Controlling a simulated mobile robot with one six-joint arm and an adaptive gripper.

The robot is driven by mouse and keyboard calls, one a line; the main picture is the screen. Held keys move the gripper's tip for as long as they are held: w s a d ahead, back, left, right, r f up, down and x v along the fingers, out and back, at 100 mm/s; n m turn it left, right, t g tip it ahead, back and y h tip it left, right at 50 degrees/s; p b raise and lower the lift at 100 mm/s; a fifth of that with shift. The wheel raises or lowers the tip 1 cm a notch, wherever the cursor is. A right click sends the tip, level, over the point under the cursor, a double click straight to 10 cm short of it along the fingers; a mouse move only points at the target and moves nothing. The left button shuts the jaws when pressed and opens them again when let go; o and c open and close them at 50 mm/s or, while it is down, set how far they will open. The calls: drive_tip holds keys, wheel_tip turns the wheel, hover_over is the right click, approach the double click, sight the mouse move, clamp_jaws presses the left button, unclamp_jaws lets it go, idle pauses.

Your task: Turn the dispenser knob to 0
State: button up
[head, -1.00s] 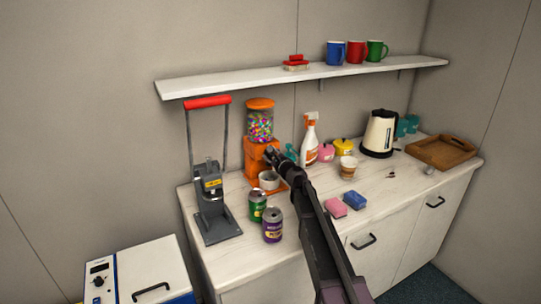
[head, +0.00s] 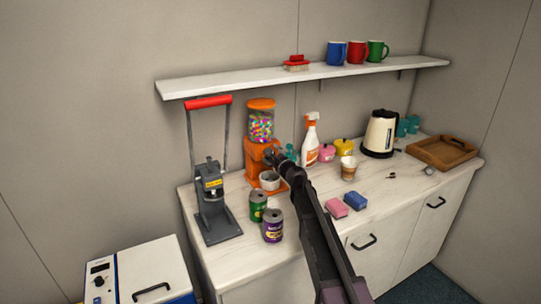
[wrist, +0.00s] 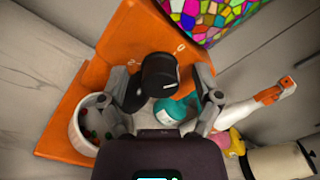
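The orange dispenser (head: 256,153) stands on the counter against the wall, with a clear globe of coloured candy on top. In the wrist view its orange front (wrist: 110,65) fills the left and middle. The black dispenser knob (wrist: 160,78) has a pale line on it, and small white marks, one like a 0, show beside it on the orange face. My gripper (wrist: 162,98) is open, with one finger on each side of the knob. The left finger looks very close to the knob; I cannot tell if it touches. In the head view my gripper (head: 274,158) hides the knob.
A white cup with candy (wrist: 92,125) sits at the dispenser's foot. A green can (head: 258,206) and a purple can (head: 272,226) stand in front. A spray bottle (head: 311,138) and a teal object (wrist: 172,109) are close on the right. A can press (head: 214,200) stands left.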

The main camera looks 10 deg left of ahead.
drive_tip(key=shift+s+d, duration=0.1)
drive_tip(key=shift+s, duration=0.1)
drive_tip(key=v, duration=1.1)
drive_tip(key=shift+s+d, duration=0.25)
drive_tip(key=shift+s, duration=0.05)
idle(0.3)
drive_tip(key=m, duration=0.3)
drive_tip(key=s+m, duration=0.1)
drive_tip(key=m, duration=0.2)
drive_tip(key=d+m, duration=0.1)
drive_tip(key=m, duration=0.1)
drive_tip(key=shift+s+d+f+m, duration=0.15)
drive_tip(key=shift+f+m, duration=0.1)
drive_tip(key=shift+m, duration=0.15)
drive_tip(key=x, duration=1.4)
drive_tip(key=shift+s, duration=0.1)
drive_tip(key=c, duration=1.2)
